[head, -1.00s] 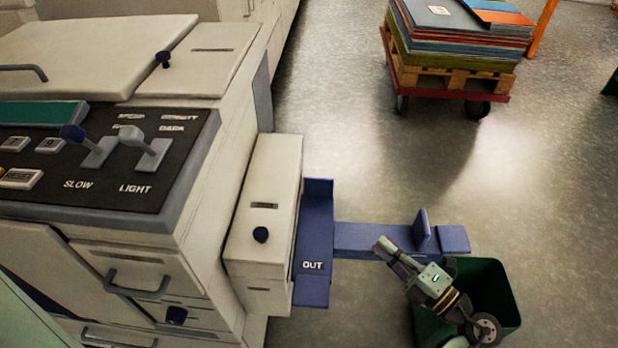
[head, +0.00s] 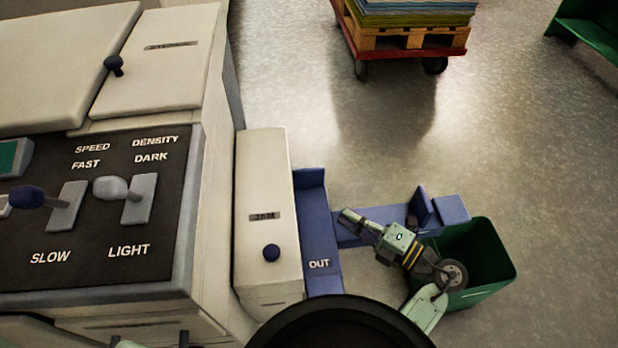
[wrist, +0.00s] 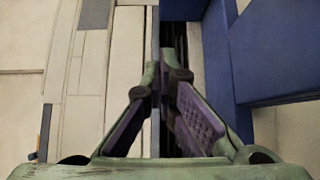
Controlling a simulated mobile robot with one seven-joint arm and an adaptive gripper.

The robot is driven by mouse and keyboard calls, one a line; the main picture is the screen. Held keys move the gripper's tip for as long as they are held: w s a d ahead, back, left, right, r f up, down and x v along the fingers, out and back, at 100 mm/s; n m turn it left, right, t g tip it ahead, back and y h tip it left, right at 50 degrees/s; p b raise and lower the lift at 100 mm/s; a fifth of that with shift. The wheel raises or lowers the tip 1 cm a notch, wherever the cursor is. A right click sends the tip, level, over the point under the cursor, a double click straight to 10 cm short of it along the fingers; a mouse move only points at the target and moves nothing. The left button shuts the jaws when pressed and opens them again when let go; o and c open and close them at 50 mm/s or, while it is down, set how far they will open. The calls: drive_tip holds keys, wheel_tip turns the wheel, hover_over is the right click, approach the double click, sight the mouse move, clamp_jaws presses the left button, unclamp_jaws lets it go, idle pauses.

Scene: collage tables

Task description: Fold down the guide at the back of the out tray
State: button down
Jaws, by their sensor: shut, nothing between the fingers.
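The out tray (head: 320,240) is a blue tray marked OUT on the right side of the cream machine. A blue arm (head: 372,226) runs right from it and carries an upright blue guide plate (head: 421,206) near its far end. Another upright blue plate (head: 309,178) stands at the tray's back end. My gripper (head: 344,213) is shut and empty, over the arm just right of the tray. In the wrist view my gripper (wrist: 163,78) has its fingertips together, with blue tray parts (wrist: 275,50) to the right. I cannot tell whether it touches anything.
The machine's cream side box (head: 265,190) with a dark knob stands left of the tray. A green bin (head: 490,265) stands under my arm at the right. A loaded pallet cart (head: 400,50) is at the back. The floor between is clear.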

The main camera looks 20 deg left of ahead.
drive_tip(key=p, duration=0.2)
approach(300, 172)
drive_tip(key=s+a, duration=0.2)
drive_tip(key=shift+s+a, duration=0.25)
drive_tip(key=shift+a, duration=0.05)
drive_tip(key=w+a, duration=0.1)
drive_tip(key=w+p, duration=0.1)
drive_tip(key=w, duration=0.1)
drive_tip(key=shift+a, duration=0.4)
drive_tip(key=shift+w+a, duration=0.2)
drive_tip(key=shift+w, duration=0.35)
drive_tip(key=shift+w, duration=0.2)
